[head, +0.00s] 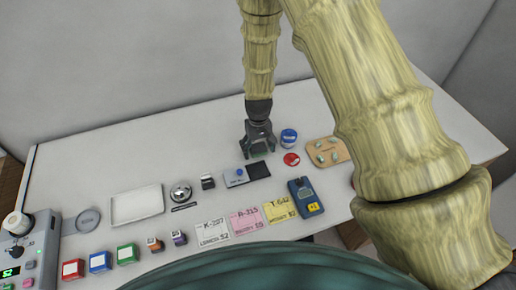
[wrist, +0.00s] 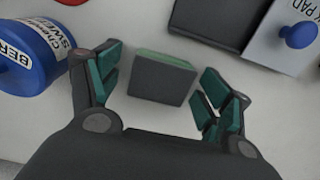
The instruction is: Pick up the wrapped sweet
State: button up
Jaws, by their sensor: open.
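My gripper (head: 258,148) is open above the counter, left of a blue jar. In the wrist view, its green-padded fingers (wrist: 160,90) stand on either side of a dark grey block with a green edge (wrist: 163,77), with gaps on both sides. The blue jar (wrist: 25,60) has a white label that appears to read "sweets" in part; it also shows in the head view (head: 288,138). Several small pale-green pieces (head: 327,150) lie on a wooden board (head: 343,155) to the right. They may be wrapped sweets; I cannot tell for sure.
A red round item (head: 291,159) lies in front of the jar. The ink pad (head: 236,178) with a blue knob (wrist: 298,35) is close by. A white tray (head: 137,204), bell (head: 181,192), card labels (head: 212,233) and card reader (head: 305,197) stand further off.

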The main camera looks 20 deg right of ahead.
jog(key=shift+s+r, duration=0.25)
jog(key=shift+s, duration=0.05)
jog(key=c, duration=0.7)
jog(key=shift+w+f, duration=0.1)
jog(key=shift+c, duration=1.2)
jog(key=shift+c, duration=0.3)
